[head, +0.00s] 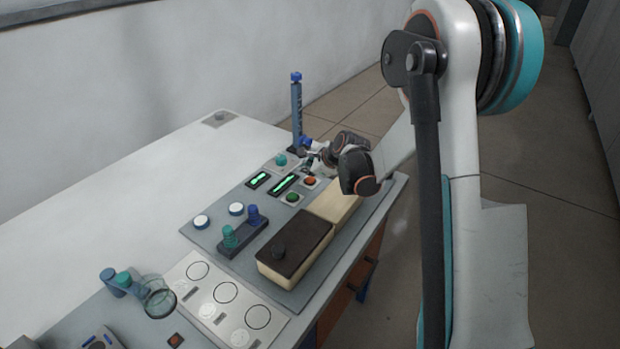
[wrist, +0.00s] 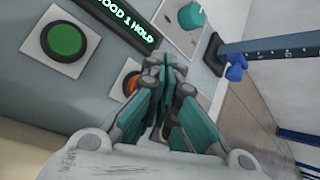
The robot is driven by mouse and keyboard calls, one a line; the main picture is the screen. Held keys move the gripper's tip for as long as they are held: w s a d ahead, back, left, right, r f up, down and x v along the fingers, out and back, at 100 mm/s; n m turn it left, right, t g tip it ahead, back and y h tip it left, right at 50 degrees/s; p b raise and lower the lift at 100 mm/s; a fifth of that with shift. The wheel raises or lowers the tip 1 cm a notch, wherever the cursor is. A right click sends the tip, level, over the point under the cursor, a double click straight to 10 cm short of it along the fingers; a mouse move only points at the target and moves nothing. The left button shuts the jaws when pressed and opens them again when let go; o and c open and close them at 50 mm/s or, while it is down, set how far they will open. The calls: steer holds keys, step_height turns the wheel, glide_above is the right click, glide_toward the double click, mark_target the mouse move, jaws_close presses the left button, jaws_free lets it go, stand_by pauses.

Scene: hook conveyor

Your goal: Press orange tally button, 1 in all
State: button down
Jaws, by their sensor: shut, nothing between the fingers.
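The orange tally button (head: 310,181) sits on a pale square plate on the grey panel, right of a lit green display. In the wrist view the orange button (wrist: 131,84) is partly hidden behind my gripper (wrist: 166,66). My gripper is shut and empty, with its fingertips just right of the button in that view. In the head view my gripper (head: 308,155) is above and behind the button, close to it. I cannot tell whether the fingertips touch anything. A green button (head: 292,197) is in front of the orange one; it also shows in the wrist view (wrist: 65,40).
Two displays (head: 284,184) and a teal knob (head: 280,160) are near. A blue post (head: 296,115) stands behind my gripper. A dark-lidded box (head: 297,247) and a peg rack (head: 242,237) are in front. The white tabletop at left is clear.

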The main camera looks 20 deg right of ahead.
mark_target(308, 180)
steer(key=shift+r, duration=0.1)
steer(key=shift+r+p, duration=1.55)
steer(key=shift+r, duration=0.85)
